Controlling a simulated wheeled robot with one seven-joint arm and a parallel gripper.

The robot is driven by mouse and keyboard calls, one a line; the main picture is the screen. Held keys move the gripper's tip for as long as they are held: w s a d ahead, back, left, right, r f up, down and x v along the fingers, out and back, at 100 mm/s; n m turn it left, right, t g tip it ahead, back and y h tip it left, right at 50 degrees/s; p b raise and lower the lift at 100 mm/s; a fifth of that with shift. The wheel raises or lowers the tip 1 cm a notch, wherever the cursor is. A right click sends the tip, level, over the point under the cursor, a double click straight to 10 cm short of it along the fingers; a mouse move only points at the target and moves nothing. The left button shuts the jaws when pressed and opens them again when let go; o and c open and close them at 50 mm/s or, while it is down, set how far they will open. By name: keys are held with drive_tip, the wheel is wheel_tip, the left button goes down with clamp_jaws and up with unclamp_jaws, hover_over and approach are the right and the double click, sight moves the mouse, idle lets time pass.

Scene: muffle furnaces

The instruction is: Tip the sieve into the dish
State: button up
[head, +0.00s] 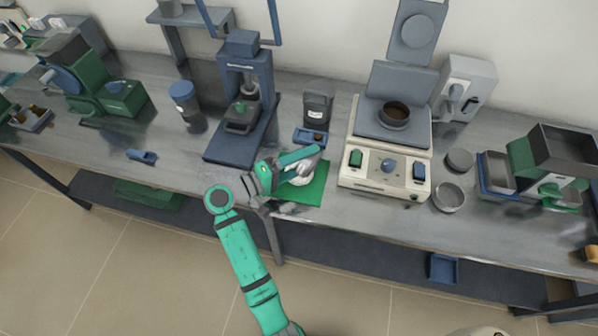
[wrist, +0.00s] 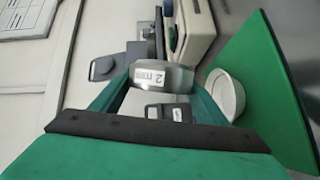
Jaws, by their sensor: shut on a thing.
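My gripper (head: 296,161) is shut on a grey metal sieve (head: 309,164) above the green mat (head: 310,194). In the wrist view the sieve (wrist: 163,78) sits between the green fingers and bears a white label with a "2". A small white dish (head: 300,179) lies on the mat, below and close beside the sieve; the gripper partly hides it. The dish also shows in the wrist view (wrist: 226,93), right of the fingers, with part of its rim hidden. I cannot tell whether the sieve holds anything.
A cream heating unit (head: 385,172) with a dark bowl (head: 395,112) stands right of the mat. A blue press (head: 240,150) stands left. A small blue tray (head: 302,134) and a dark labelled jar (head: 317,102) are behind. A round metal pan (head: 449,197) lies further right.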

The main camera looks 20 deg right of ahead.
drive_tip(key=shift+w+a+r+n+h, duration=0.1)
drive_tip(key=shift+w+a+n+h, duration=0.15)
drive_tip(key=shift+n, duration=0.35)
drive_tip(key=shift+d, duration=0.1)
drive_tip(key=shift+w+n+h, duration=0.2)
drive_tip(key=shift+n+h, duration=0.15)
drive_tip(key=shift+n, duration=0.45)
drive_tip(key=shift+w+a+n+t+h, duration=0.3)
drive_tip(key=shift+n+t, duration=0.1)
drive_tip(key=shift+n, duration=0.4)
drive_tip(key=shift+w+a+n+h, duration=0.2)
drive_tip(key=shift+n+h, duration=0.1)
drive_tip(key=shift+n, duration=0.5)
drive_tip(key=shift+a, duration=0.1)
